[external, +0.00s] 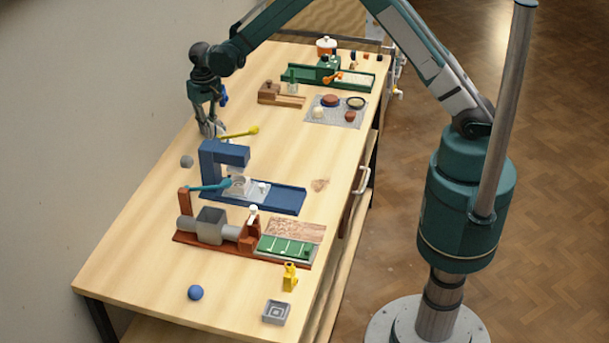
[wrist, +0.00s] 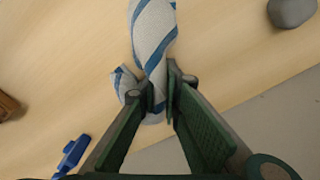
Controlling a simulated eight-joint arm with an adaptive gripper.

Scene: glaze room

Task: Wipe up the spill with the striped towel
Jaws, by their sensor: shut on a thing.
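The striped towel (wrist: 153,40) is white with blue stripes and lies bunched between my fingers in the wrist view. It also shows as a small pale bundle (external: 209,129) at the far left edge of the table in the external view. My gripper (wrist: 160,92) is shut on it, pointing down close to the tabletop; the external view shows my gripper (external: 210,118) too. A small brownish patch (external: 320,185) lies on the table right of the blue press; I cannot tell whether it is the spill or a wood mark.
A grey lump (external: 187,161) sits near the towel, also in the wrist view (wrist: 291,11). A blue press (external: 222,157) with a yellow-ended lever (external: 242,132) stands nearby. A red-brown vise-like device (external: 210,225) is in front. Bare tabletop (external: 150,240) is at left.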

